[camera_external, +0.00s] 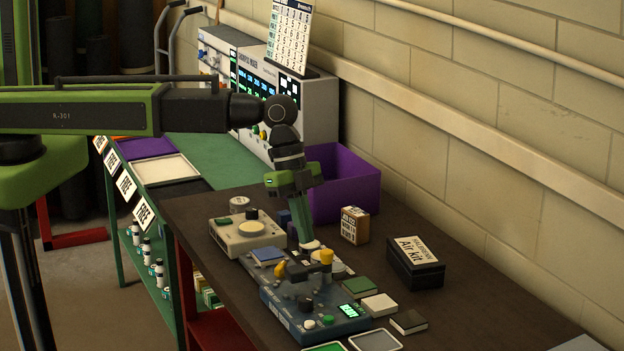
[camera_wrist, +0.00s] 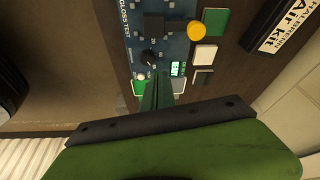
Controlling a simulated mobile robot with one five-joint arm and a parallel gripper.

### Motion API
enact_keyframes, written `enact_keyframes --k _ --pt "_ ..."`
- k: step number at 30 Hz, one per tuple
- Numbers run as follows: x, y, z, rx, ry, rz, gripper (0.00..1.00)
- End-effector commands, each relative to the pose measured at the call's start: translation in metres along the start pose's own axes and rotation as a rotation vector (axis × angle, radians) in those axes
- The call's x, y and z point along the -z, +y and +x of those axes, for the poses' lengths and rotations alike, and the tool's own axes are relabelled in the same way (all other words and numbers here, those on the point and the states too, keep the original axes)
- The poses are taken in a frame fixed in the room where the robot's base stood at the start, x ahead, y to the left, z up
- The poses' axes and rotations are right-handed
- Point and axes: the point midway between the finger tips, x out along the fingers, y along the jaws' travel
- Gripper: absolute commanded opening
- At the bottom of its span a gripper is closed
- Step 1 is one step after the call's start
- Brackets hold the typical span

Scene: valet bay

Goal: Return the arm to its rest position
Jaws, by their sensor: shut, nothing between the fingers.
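My green arm (camera_external: 80,110) reaches in from the left over the dark bench, and its wrist hangs downward. My gripper (camera_external: 304,242) points down above the instruments on the bench, with its green fingers together and empty. In the wrist view my gripper (camera_wrist: 158,76) shows as closed green fingers in front of a blue device marked "GLOSS TEST" (camera_wrist: 140,38). That blue device (camera_external: 290,298) stands below and in front of the fingers in the outside view. I cannot tell the exact gap between the fingertips and the things under them.
A beige device (camera_external: 235,240) stands left of the fingers. A purple bin (camera_external: 350,185) and a small brown box (camera_external: 355,226) stand behind and right. A black Air kit box (camera_external: 415,268) is farther right. Small blocks (camera_external: 379,305) lie by the blue device. A block wall (camera_external: 500,150) backs the bench.

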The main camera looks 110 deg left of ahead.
Motion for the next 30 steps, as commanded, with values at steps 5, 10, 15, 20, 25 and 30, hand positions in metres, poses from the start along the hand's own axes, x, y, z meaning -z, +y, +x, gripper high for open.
enact_keyframes --k 5,10,15,20,25,30 --pt "0.000 -0.001 -0.010 0.000 0.000 0.000 0.00" --pt "-0.001 -0.001 -0.008 0.000 0.000 0.000 0.00" --pt "-0.001 -0.001 -0.008 0.000 0.000 0.000 0.00" --pt "0.004 0.013 0.015 -0.009 0.000 0.025 0.00" --pt "-0.023 0.102 0.084 -0.030 -0.062 0.089 0.00" --pt "-0.097 0.169 0.095 0.018 -0.243 -0.211 0.00"
